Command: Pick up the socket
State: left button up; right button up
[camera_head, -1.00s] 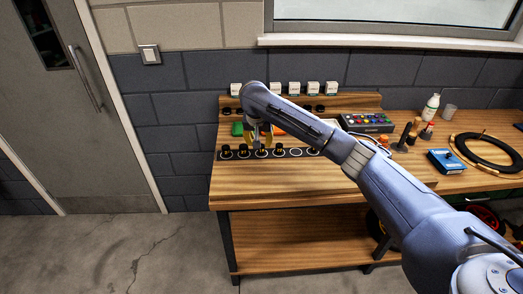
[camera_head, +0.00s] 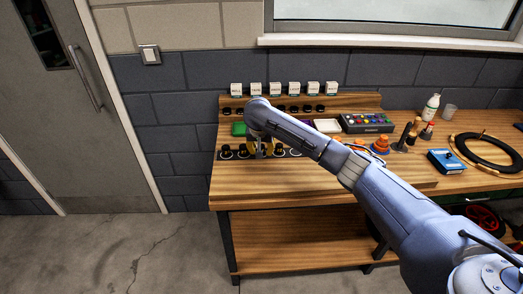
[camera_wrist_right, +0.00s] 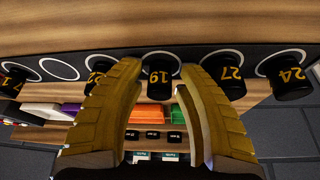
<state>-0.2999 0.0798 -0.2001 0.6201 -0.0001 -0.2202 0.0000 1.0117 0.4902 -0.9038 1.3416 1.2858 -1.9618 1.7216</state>
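Several black sockets with yellow numbers stand in a row on a dark strip with white rings. In the right wrist view I see socket 24 (camera_wrist_right: 291,82), socket 27 (camera_wrist_right: 226,78), socket 19 (camera_wrist_right: 160,74) and socket 22 (camera_wrist_right: 95,78), which is partly behind a finger. My right gripper (camera_wrist_right: 155,85) is open and empty, its yellow fingers apart with socket 19 showing in the gap. I cannot tell how far the tips are from it. In the head view this gripper (camera_head: 263,150) is low over the row and hides part of it. My left gripper is not in view.
White boxes (camera_head: 236,89) and small black pieces line the back shelf. A green bin (camera_head: 238,129), white tray (camera_head: 328,126) and button panel (camera_head: 366,123) stand behind the row. An orange cone-like item (camera_head: 380,145) is to the right. The bench front (camera_head: 270,190) is clear.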

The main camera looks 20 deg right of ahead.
grip_shut()
jog(key=shift+r, duration=0.15)
dwell(0.5)
